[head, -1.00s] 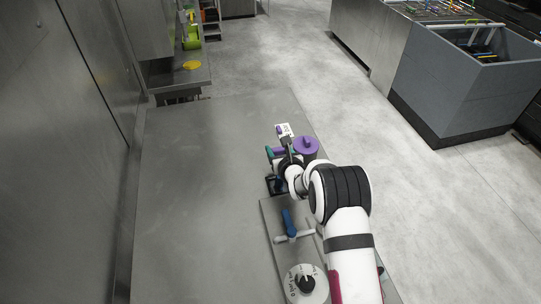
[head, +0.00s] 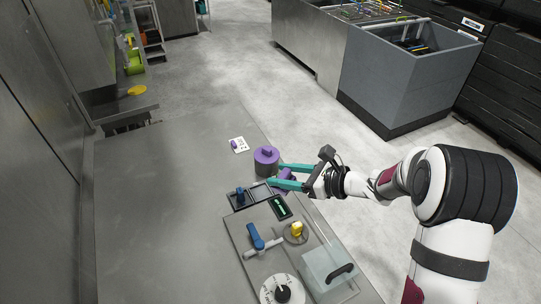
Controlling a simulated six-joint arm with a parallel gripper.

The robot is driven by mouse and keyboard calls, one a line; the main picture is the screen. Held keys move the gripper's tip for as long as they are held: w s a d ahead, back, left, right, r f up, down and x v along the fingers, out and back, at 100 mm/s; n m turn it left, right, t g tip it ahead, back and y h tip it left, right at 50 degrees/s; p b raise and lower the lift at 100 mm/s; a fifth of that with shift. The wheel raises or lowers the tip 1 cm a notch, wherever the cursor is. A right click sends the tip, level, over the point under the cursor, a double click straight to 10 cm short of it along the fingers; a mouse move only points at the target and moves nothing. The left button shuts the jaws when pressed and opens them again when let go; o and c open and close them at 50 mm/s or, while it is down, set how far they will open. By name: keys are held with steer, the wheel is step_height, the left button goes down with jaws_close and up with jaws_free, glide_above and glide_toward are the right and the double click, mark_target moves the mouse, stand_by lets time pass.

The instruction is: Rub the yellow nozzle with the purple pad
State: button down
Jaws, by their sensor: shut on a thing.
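My gripper (head: 276,175) has teal fingers and reaches in from the right. It is shut on the purple pad (head: 286,181), which shows partly between and below the fingers. The yellow nozzle (head: 297,229) stands on a round base on the grey panel, nearer the camera than my gripper. The pad is apart from the nozzle. My gripper is just right of a purple lidded canister (head: 266,160); I cannot tell whether they touch.
On the panel, a blue-handled valve (head: 256,238) is left of the nozzle, with a clear box (head: 329,268) and a dial (head: 282,291) nearer. A black tray (head: 240,200) and a printed card (head: 238,145) lie beyond. The table's left side (head: 160,200) is clear.

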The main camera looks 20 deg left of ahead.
steer(key=s+d+n+g, duration=0.2)
steer(key=s+d+g, duration=0.15)
steer(key=s, duration=0.25)
steer(key=shift+t, duration=0.35)
steer(key=shift+d+f, duration=0.2)
steer(key=shift+f, duration=3.05)
steer(key=shift+w+d+f, duration=0.15)
steer(key=shift+f, duration=0.2)
steer(key=shift+w+d+f, duration=0.15)
steer(key=shift+f, duration=0.2)
steer(key=shift+w+d, duration=1.05)
steer(key=shift+w, duration=0.05)
steer(key=shift+s+a, duration=1.35)
steer(key=shift+s, duration=0.1)
step_height(320, 180, up, 8)
